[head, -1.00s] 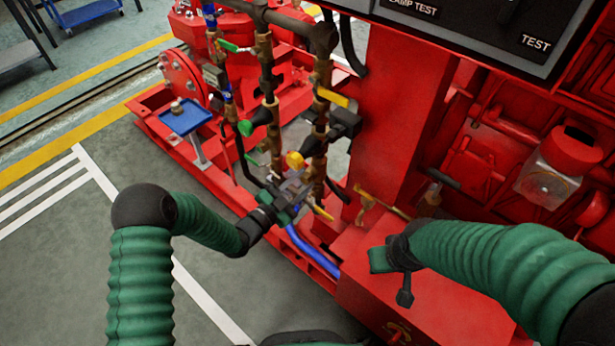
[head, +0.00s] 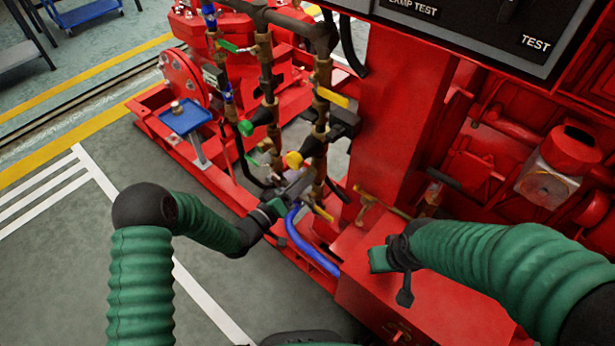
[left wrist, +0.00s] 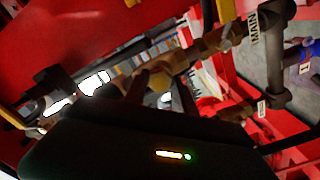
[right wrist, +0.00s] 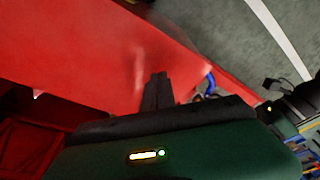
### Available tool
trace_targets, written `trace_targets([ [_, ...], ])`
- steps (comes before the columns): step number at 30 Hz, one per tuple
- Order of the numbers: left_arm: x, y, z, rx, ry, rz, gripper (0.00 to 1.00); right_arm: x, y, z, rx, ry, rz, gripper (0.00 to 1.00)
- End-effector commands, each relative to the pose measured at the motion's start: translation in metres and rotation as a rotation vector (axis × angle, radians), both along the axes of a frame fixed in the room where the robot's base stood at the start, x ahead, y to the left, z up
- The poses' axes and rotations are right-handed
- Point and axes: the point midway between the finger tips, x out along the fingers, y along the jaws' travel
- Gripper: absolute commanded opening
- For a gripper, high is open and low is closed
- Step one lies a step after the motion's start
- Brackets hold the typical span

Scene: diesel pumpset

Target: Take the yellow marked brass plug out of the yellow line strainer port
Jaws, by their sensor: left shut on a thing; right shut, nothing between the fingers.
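My left gripper (head: 290,192) is at the lower end of the right-hand brass pipe run, just below a yellow round part (head: 293,160). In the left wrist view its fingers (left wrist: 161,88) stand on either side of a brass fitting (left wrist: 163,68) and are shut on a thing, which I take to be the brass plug. The fingers largely hide it, and I cannot tell whether it is still seated in the strainer port. My right gripper (right wrist: 158,85) is shut and empty above the red base.
Yellow levers (head: 333,97) (head: 322,212) and green-handled valves (head: 246,127) crowd the pipes. A blue hose (head: 303,243) runs below my left gripper. A small blue tray (head: 186,118) stands on a post to the left. Grey floor (head: 60,260) is clear.

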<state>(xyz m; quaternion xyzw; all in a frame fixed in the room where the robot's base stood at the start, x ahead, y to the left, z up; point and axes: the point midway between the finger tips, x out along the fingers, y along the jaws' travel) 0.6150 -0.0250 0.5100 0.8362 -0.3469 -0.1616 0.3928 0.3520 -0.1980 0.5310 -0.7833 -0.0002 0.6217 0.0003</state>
Motion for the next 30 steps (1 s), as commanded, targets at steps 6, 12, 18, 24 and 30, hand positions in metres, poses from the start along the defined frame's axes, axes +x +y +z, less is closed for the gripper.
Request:
trace_targets([
  [6,-0.0004,0.0002,-0.0005,-0.389,0.391,-0.001,0.00,0.0000,0.0000,0.0000,0.000,0.000,0.000,0.00],
  [12,-0.0003,0.0001,-0.0003,-0.494,0.495,-0.001,0.00,0.0000,0.0000,0.0000,0.000,0.000,0.000,0.00],
  [18,-0.0003,0.0002,0.0001,-0.492,0.493,-0.001,0.00,0.0000,0.0000,0.0009,0.000,0.000,0.000,0.00],
  [24,-0.0005,0.0008,0.0000,-0.491,0.492,-0.001,0.00,0.0000,0.0000,0.0039,0.000,0.000,0.000,0.00],
  [30,-0.0005,0.0008,-0.0004,-0.492,0.493,-0.001,0.00,0.0000,0.0000,0.0034,0.000,0.000,0.000,0.00],
])
